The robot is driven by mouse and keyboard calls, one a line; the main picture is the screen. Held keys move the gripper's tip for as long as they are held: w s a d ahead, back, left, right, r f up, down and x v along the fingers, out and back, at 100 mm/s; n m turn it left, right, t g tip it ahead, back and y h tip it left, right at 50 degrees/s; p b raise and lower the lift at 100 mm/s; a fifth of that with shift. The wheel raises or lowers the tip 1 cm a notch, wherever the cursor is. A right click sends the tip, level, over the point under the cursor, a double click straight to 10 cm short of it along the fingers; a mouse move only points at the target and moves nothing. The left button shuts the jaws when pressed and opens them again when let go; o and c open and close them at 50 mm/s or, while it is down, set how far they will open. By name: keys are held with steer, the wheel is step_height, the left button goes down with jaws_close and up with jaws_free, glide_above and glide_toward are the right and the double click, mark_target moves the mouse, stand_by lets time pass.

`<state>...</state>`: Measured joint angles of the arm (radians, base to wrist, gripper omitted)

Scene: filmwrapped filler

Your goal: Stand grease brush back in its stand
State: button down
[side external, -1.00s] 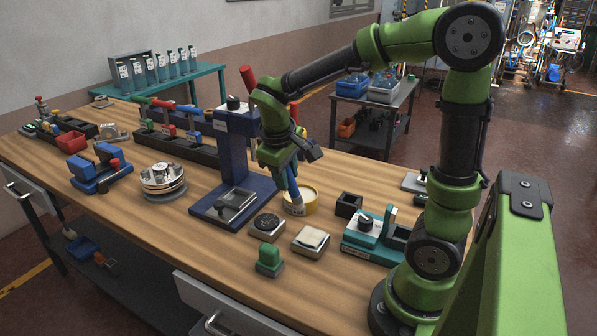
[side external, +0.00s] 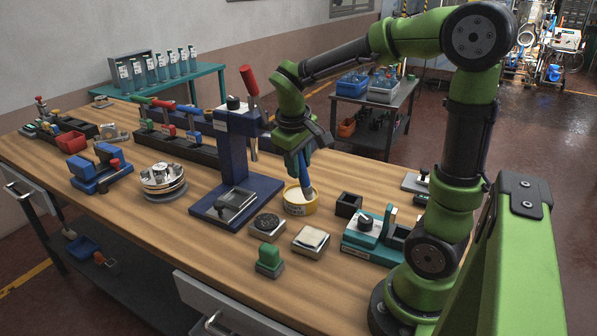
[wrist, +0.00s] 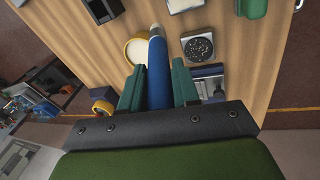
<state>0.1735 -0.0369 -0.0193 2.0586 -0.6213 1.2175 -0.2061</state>
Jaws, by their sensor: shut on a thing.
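My gripper (side external: 299,160) is shut on the blue handle of the grease brush (side external: 304,173). The brush hangs tip down, slightly tilted, with its pale lower end over the right side of a yellow tin (side external: 300,208) of cream-coloured grease. I cannot tell whether the tip still touches the grease. In the wrist view the brush (wrist: 157,65) lies between my green fingers (wrist: 158,85), pointing towards the tin (wrist: 137,48). A small black open-topped box (side external: 348,205), possibly the stand, is just right of the tin; it also shows in the wrist view (wrist: 101,8).
A blue press (side external: 233,160) with a red-handled lever stands left of the tin. A round dark-topped block (side external: 267,227), a pale pad block (side external: 311,240) and a green-handled block (side external: 269,260) are in front. A teal fixture (side external: 372,238) is at the right.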

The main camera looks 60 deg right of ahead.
steer(key=s+d+m+y, duration=0.1)
steer(key=s+d+m, duration=0.55)
steer(key=d, duration=0.95)
step_height(320, 180, down, 10)
steer(key=s+n+t, duration=0.1)
steer(key=n, duration=0.1)
steer(key=shift+a+y, duration=0.15)
steer(key=shift+y, duration=0.25)
steer(key=shift+f, duration=0.2)
steer(key=c, duration=0.8)
jaws_free()
steer(key=shift+r, duration=0.15)
